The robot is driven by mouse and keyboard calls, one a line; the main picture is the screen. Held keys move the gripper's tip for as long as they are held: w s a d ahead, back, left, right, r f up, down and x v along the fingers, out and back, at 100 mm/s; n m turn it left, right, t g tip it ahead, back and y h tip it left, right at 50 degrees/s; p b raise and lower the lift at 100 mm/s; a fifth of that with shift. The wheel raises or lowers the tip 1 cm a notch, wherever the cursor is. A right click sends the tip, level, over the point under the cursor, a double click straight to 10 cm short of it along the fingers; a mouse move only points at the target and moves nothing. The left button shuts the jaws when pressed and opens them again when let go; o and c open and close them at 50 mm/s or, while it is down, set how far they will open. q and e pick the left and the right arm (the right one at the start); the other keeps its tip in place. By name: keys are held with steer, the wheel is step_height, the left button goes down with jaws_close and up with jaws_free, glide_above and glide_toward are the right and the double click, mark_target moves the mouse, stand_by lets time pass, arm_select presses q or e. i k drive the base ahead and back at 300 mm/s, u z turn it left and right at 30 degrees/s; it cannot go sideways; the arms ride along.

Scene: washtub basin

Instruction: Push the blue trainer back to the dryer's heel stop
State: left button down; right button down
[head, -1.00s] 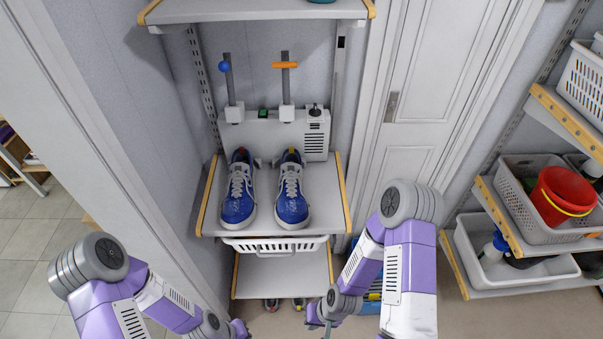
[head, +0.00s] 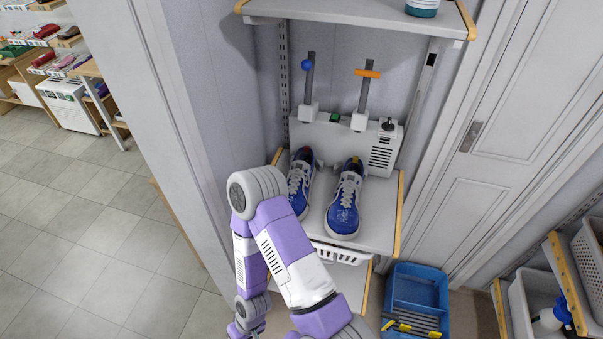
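Two blue trainers with white laces stand side by side on a grey shelf (head: 378,230), toes toward me. The left trainer (head: 297,182) has a red heel tab, and my arm passes close to its toe. The right trainer (head: 345,207) has a yellow heel tab. The white dryer (head: 340,143) stands behind their heels, with a blue-knobbed post and an orange-handled post. I cannot clearly make out the heel stop. My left gripper is out of view.
A white basket (head: 340,254) hangs under the shelf. A blue crate (head: 416,295) stands on the floor at right. A wall panel (head: 165,110) borders the alcove on the left, a white door (head: 500,150) on the right. Tiled floor (head: 75,220) is open at left.

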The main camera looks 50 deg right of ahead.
mark_target(342, 221)
steer(key=u, duration=1.2)
steer(key=k, duration=1.1)
steer(key=z, duration=1.8)
